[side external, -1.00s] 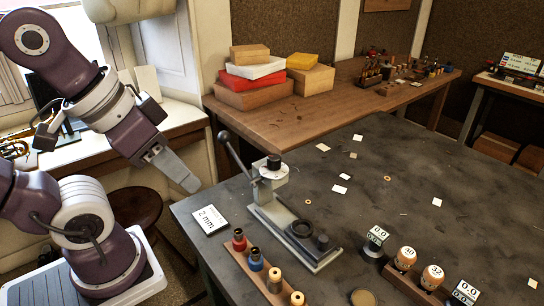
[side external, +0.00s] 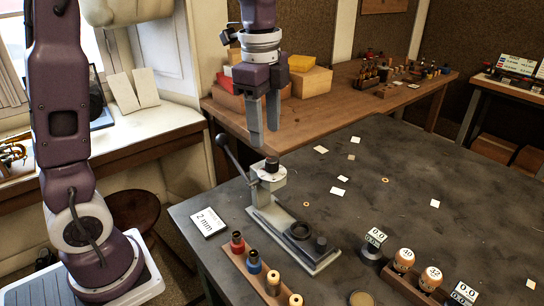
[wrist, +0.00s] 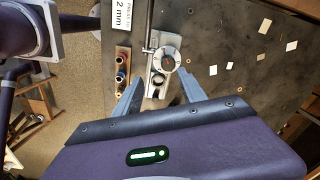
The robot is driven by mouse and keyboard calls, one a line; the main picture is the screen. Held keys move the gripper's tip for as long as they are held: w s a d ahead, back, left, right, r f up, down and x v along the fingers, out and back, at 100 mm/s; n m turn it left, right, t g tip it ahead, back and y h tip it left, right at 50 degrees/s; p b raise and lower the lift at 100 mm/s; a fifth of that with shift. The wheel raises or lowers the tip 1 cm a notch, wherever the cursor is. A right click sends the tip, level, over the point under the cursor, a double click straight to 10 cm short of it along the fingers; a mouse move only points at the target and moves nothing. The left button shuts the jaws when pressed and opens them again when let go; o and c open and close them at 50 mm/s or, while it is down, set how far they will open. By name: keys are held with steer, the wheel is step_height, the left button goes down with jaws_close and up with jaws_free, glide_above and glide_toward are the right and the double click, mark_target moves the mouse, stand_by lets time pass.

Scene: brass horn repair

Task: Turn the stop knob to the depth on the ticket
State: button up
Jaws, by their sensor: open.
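The ticket (side external: 208,222) reads "2 mm" and lies flat on the dark bench left of the small press (side external: 268,207). It also shows at the top of the wrist view (wrist: 122,14). A dark round knob (side external: 272,163) sits on top of the press head. In the wrist view a round dial-like top (wrist: 168,60) with marks shows there; I cannot read its setting. My gripper (side external: 264,135) points down above the press head, open and empty, with a gap between its fingertips and the knob. In the wrist view the fingers (wrist: 160,80) stand either side of the press.
The press lever (side external: 232,158) sticks up at the left of the head. A wooden rack (side external: 252,276) with red, blue and brass pieces stands in front. The bench behind has scattered paper bits.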

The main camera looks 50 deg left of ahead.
mark_target(272, 159)
steer(key=shift+w+a+f+m+g, duration=0.15)
steer(key=shift+w+f+m, duration=0.25)
steer(key=shift+w+f, duration=0.15)
steer(key=shift+w+a+f+m+g, duration=0.1)
steer(key=shift+w+f+m+g, duration=0.05)
steer(key=shift+w+f+m, duration=0.3)
step_height(272, 159, down, 7)
steer(key=shift+r, duration=0.2)
steer(key=shift+c, duration=0.2)
jaws_close()
